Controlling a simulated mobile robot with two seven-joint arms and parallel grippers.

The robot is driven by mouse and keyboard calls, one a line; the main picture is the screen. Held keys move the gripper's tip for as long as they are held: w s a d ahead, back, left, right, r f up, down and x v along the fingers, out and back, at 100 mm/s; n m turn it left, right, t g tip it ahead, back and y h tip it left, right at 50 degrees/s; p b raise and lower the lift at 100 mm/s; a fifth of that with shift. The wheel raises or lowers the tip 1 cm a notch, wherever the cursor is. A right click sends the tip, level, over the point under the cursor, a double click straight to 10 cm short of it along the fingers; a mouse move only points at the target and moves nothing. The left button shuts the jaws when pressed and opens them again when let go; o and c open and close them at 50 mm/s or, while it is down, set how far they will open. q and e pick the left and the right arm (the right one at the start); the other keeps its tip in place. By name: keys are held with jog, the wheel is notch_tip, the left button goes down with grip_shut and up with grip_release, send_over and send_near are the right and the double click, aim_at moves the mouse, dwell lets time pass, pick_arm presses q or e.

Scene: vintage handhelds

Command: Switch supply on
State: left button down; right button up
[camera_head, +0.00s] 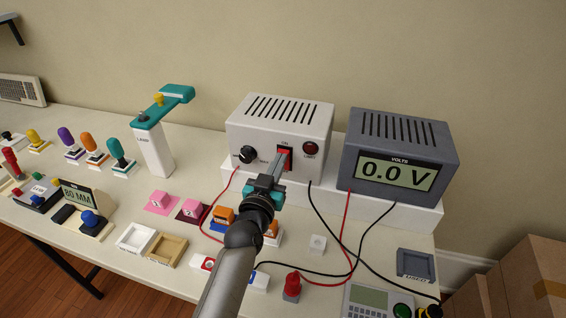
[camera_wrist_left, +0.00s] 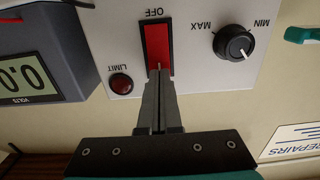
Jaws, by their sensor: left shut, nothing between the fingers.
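The white supply box (camera_head: 262,124) stands on a white riser at the back of the table. Its red rocker switch (camera_head: 285,166) sits on the front face, with ON marked above it in the head view; the left wrist view shows the switch (camera_wrist_left: 158,40) upside down with OFF at its other end. My left gripper (camera_head: 283,153) is shut and empty. Its fingertips (camera_wrist_left: 158,73) are at the ON end of the switch, covering part of it; I cannot tell whether they touch. The voltmeter (camera_head: 398,152) reads 0.0 V. My right gripper is not in view.
A black knob (camera_head: 246,154) and a dark red LIMIT lamp (camera_head: 310,149) flank the switch. Red and black leads (camera_head: 346,235) run down from the boxes over the table.

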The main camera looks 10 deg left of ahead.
pick_arm(q)
jog(key=shift+w, duration=0.2)
jog(key=s+p, duration=0.3)
jog(key=s, duration=1.5)
jog(key=shift+s+a, duration=0.35)
jog(key=shift+s, duration=0.05)
dwell(0.4)
